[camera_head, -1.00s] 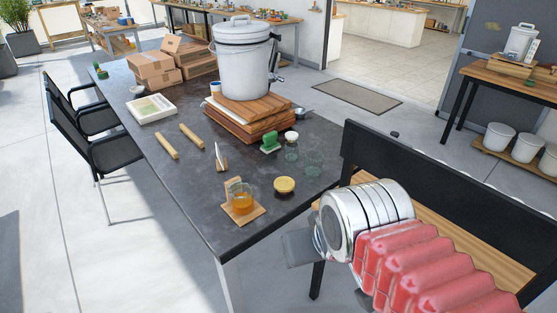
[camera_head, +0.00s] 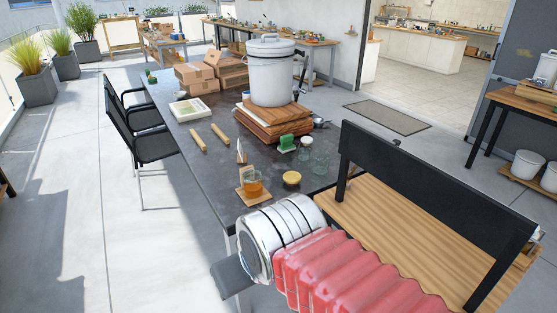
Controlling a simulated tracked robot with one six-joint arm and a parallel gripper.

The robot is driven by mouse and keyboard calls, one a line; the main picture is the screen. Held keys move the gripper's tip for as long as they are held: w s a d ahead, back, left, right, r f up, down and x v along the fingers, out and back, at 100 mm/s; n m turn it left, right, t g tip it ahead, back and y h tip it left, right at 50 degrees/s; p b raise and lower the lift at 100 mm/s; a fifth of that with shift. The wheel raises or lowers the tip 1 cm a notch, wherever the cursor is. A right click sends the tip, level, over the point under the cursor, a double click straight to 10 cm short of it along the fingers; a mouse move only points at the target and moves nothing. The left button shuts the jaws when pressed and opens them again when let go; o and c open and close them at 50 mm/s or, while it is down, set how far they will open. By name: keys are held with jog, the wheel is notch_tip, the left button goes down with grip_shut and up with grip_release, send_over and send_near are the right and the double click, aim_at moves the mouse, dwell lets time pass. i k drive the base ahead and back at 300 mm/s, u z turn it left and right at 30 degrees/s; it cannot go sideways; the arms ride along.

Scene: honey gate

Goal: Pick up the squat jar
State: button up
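A squat glass jar with amber honey (camera_head: 252,187) stands on a small wooden board (camera_head: 243,199) near the front corner of the dark table. A round yellow lid-like piece (camera_head: 291,178) lies to its right. Two clear, empty-looking glass jars (camera_head: 320,161) stand farther back. My gripper (camera_head: 232,278) shows only as a dark grey piece at the end of my silver and red arm, in front of the table corner and apart from the honey jar. I cannot see its finger gap.
A white lidded bucket (camera_head: 271,78) stands on stacked wooden boards (camera_head: 270,125). Two wooden rods (camera_head: 220,134), a green block (camera_head: 287,143) and cardboard boxes (camera_head: 196,77) share the table. A black-backed wooden bench (camera_head: 400,230) is at right. Chairs (camera_head: 152,147) stand at left.

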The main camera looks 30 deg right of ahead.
aim_at(304, 151)
jog(key=u, duration=0.35)
jog(key=k, duration=0.55)
jog(key=u, duration=0.45)
jog(key=i, duration=2.3)
jog(key=z, duration=0.45)
jog(key=i, duration=0.75)
jog(key=z, duration=0.45)
jog(key=i, duration=0.65)
jog(key=z, duration=0.75)
jog(key=i, duration=0.5)
jog(key=z, duration=0.4)
